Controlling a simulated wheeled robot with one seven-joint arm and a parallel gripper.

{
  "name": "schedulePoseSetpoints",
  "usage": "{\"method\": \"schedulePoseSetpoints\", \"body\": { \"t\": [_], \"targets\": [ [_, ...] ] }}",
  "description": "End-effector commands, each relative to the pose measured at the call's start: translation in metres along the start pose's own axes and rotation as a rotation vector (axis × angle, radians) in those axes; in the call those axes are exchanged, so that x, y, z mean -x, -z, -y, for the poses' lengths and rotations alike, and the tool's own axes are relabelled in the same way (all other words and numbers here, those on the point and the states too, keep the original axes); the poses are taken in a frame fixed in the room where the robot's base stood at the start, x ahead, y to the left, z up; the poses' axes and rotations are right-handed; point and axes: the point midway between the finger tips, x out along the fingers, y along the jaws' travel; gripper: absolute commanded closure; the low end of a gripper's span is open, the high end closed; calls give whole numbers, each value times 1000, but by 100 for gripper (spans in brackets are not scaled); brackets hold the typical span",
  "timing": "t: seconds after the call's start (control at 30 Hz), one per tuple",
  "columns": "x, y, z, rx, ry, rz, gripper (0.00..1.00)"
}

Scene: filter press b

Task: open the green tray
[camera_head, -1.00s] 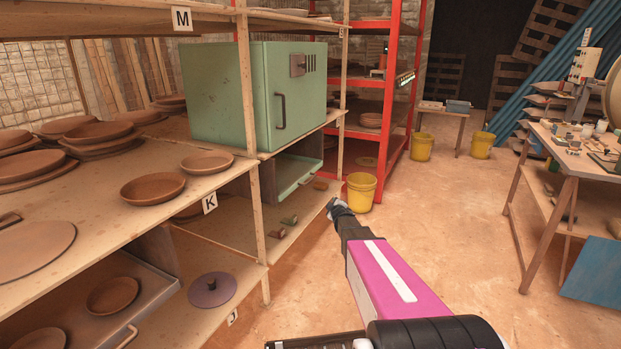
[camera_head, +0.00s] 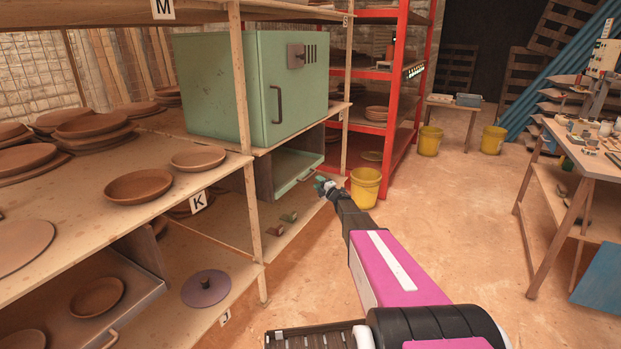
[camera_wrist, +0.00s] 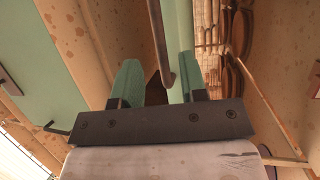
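The green tray (camera_head: 296,170) sits in a grey housing on the shelf below the green cabinet, its front edge near the shelf's edge. My gripper (camera_head: 324,186) is right at the tray's front, by its right end. In the wrist view, my gripper (camera_wrist: 158,78) has its two green fingers apart. The tray's green front (camera_wrist: 179,30) shows behind the right finger. In the head view, my gripper partly hides the handle.
The green cabinet (camera_head: 252,92) with its dark handle (camera_head: 277,105) stands directly above. A wooden post (camera_head: 252,205) is to the left. A yellow bucket (camera_head: 365,188) stands on the floor just right of my gripper. Open floor (camera_head: 455,215) lies to the right.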

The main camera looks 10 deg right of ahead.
Motion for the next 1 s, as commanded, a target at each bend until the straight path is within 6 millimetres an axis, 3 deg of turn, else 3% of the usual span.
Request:
{"method": "schedulePoseSetpoints", "body": {
  "t": [0.1, 0.3, 0.47, 0.7, 0.73, 0.83, 1.0],
  "targets": [
    [-26, -2, 1, 0, 0, 0, 61],
    [-57, -2, 1, 0, 0, 1, 61],
    [-67, -1, 0, -1, 0, 2, 61],
    [-68, 0, 0, -1, 0, 2, 61],
    [-68, 0, 0, -1, 0, 2, 67],
    [-68, 0, 0, -1, 0, 2, 100],
    [-67, 0, 0, -1, 0, 2, 100]
  ]
}}
